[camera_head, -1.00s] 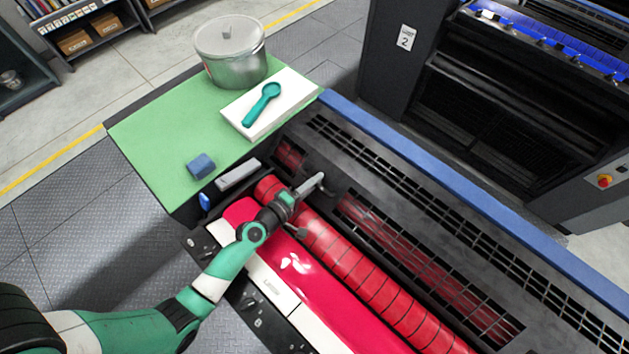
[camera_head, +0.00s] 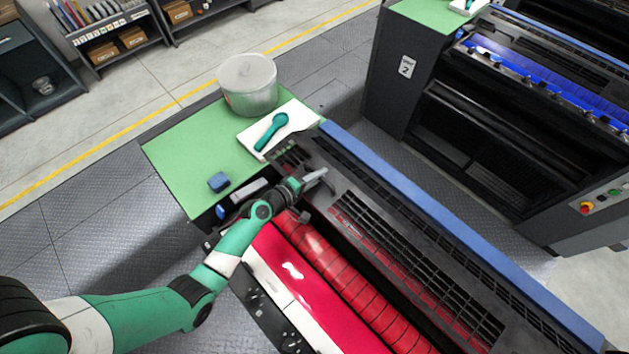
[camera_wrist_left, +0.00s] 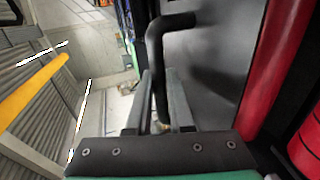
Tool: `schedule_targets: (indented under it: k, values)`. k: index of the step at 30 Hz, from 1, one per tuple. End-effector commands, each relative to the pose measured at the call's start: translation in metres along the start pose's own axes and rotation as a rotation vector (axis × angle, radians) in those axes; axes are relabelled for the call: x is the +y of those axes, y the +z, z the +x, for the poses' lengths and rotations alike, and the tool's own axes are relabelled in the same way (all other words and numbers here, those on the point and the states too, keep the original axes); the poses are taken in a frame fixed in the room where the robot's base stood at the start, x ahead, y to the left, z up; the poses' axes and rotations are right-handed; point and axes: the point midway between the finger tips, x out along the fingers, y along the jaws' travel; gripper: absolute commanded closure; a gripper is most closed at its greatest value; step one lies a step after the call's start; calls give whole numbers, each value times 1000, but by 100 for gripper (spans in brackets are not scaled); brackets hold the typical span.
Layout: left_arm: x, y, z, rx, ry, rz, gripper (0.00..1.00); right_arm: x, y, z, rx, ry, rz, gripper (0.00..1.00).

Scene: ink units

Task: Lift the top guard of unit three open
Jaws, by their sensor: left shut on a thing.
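The top guard (camera_head: 415,262) of the near press is a dark panel with slotted openings, and red rollers show through and beside it. Its black bent handle (camera_wrist_left: 157,70) stands between my left fingers in the left wrist view. My left gripper (camera_head: 318,177) is shut on this handle at the guard's left end; the gripper hides part of it. The guard looks tilted up from the red roller (camera_head: 335,265). No unit number is readable on this press. My right gripper is not in view.
A green side table (camera_head: 185,155) carries a metal pot (camera_head: 248,88), a white pad with a teal spoon-like tool (camera_head: 270,132) and a blue block (camera_head: 219,182). A blue rail (camera_head: 430,205) runs behind the guard. Another press marked 2 (camera_head: 406,67) stands beyond a floor gap.

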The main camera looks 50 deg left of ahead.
Motion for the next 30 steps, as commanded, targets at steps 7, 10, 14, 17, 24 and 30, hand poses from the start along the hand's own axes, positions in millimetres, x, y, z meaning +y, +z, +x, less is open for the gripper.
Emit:
schedule_targets:
  k: [7,10,14,17,24,30]
  values:
    - [38,0,9,1,5,-1,100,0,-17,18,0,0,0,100]
    - [45,-1,12,2,4,-1,100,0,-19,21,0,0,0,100]
    - [50,-1,15,2,4,0,100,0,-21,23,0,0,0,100]
    - [51,-1,16,2,3,-1,100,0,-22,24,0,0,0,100]
    - [51,-1,17,2,3,-1,100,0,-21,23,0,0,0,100]
    - [51,-1,17,2,2,-1,68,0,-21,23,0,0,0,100]
